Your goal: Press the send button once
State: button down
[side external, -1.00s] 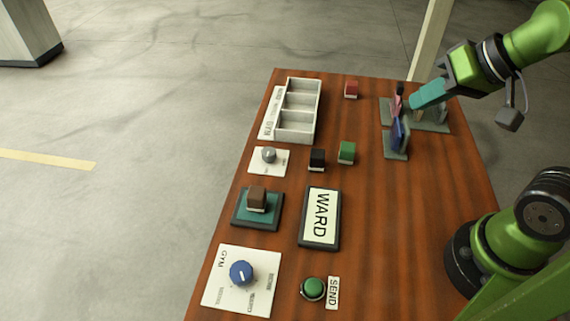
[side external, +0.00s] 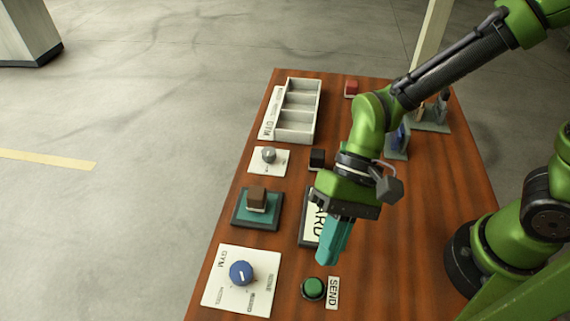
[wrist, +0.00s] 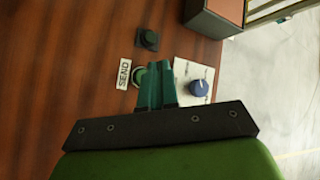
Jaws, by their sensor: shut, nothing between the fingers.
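The send button (side external: 313,288) is a green round button on a dark base, low on the wooden table, with a white SEND label (side external: 332,292) beside it. My gripper (side external: 327,256) has teal fingers, shut and empty, pointing down above the table just behind the button in the side view. The fingers appear apart from the button. In the wrist view, the fingertips (wrist: 158,67) overlap the right part of the green button (wrist: 139,78), and the SEND label (wrist: 124,73) shows to its left.
A blue knob (side external: 241,272) on a white plate is left of the button. A WARD sign (side external: 310,236) is partly hidden by my gripper. A brown block (side external: 257,198) sits on a teal pad. Another dark button (wrist: 148,39) shows in the wrist view.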

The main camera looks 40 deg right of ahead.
aim_at(317, 281)
jog(key=shift+a+r+y, duration=0.3)
jog(key=shift+a+r, duration=0.15)
jog(key=shift+a, duration=0.15)
jog(key=shift+w, duration=0.1)
jog(key=shift+f, duration=4.4)
jog(key=shift+f, duration=0.15)
jog(key=shift+f, duration=0.3)
jog(key=shift+f, duration=0.45)
jog(key=shift+r, duration=0.9)
